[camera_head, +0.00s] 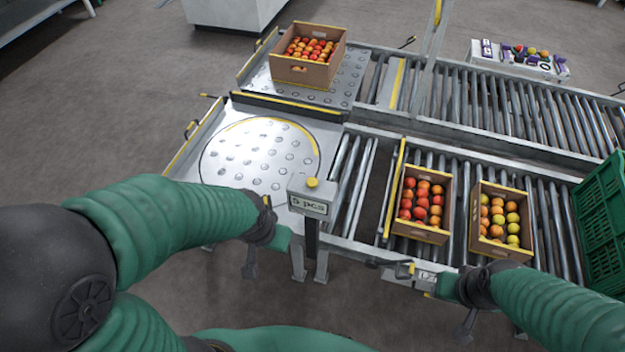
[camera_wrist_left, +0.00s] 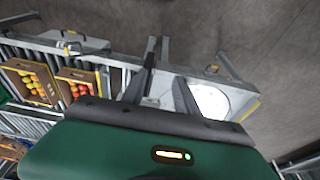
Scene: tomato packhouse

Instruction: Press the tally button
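The yellow tally button (camera_head: 312,183) sits on top of a grey box labelled "5 pcs" (camera_head: 308,204), which stands on a dark post by the conveyor. My left gripper (camera_head: 262,240) is in front of and to the left of the box, lower in the picture and apart from the button. In the left wrist view its two dark fingers (camera_wrist_left: 163,85) are spread with nothing between them. My right gripper (camera_head: 458,295) is near the conveyor's front edge, below the crates. Its fingers look apart and empty.
Two crates of tomatoes (camera_head: 422,235) (camera_head: 476,246) stand on the front rollers. Another crate (camera_head: 305,72) stands on the rear ball table. A round plate (camera_head: 225,160) left of the button box is empty. Green crates (camera_head: 604,240) are stacked at right.

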